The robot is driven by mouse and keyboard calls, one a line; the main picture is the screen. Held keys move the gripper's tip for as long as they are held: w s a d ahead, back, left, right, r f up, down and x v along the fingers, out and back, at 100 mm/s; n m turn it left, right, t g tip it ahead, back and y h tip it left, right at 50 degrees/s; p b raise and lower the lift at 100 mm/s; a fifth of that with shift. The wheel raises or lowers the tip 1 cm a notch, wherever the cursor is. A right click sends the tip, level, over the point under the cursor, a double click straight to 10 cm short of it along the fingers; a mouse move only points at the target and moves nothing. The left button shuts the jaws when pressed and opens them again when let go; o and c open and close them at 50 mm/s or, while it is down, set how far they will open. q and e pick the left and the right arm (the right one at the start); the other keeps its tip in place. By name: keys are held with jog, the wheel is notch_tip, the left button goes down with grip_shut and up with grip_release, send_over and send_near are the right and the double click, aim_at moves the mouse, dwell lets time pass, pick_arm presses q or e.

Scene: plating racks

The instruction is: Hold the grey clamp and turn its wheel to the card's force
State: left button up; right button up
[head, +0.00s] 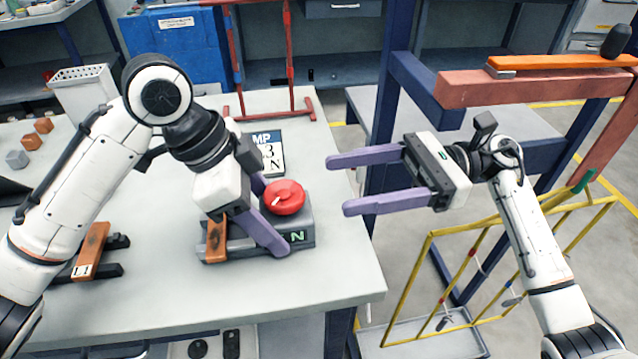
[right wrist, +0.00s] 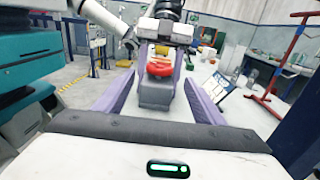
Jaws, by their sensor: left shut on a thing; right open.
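The grey clamp (head: 304,231) lies on the light table near its right edge, with a green N on its front. Its red wheel (head: 284,197) sits on top with a pale pointer mark; the wheel also shows in the right wrist view (right wrist: 160,67). My left gripper (head: 268,213) is shut on the clamp's body, its purple fingers on either side.
Another clamp with an orange-brown block (head: 91,250) labelled L1 lies at the table's left. A red frame (head: 290,60) stands at the back. A blue post and a salmon beam (head: 550,83) rise at the right, above a yellow rack (head: 430,262). The table's front is clear.

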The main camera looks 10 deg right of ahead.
aim_at(298, 189)
jog(key=d, duration=0.3)
jog(key=shift+w+d, duration=0.1)
jog(key=shift+d, duration=0.3)
jog(key=a+g, duration=0.1)
jog(key=a, duration=0.5)
jog(key=a+n+g, duration=0.1)
jog(key=a, duration=0.5)
jog(key=shift+a, duration=0.1)
jog(key=c, duration=1)
jog(key=shift+s+t, duration=0.2)
jog(key=shift+t, duration=0.2)
jog(key=shift+c, duration=0.3)
